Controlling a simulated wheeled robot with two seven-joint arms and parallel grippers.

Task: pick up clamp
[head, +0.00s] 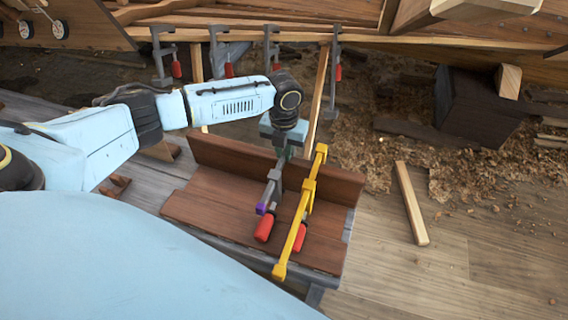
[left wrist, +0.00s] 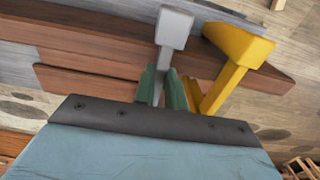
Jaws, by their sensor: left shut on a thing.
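My left gripper (head: 283,151) reaches down over the far side of a red-brown plank bench. Its green fingers (left wrist: 163,88) are shut on the bar of a grey clamp (head: 273,182), with the bar between them in the left wrist view (left wrist: 174,28). The grey clamp has a purple end and a red handle (head: 265,228) low over the bench top; I cannot tell whether it touches the boards. A yellow clamp (head: 309,187), also with a red handle (head: 300,237), lies just right of it, close to the fingers. My right gripper is not in view.
The bench (head: 205,208) has a raised back board (head: 228,160). Several grey clamps with red handles (head: 272,48) hang along the hull plank behind. A loose batten (head: 411,203) lies on the floor at right, near a dark block (head: 480,112) and wood shavings. Open floor lies front right.

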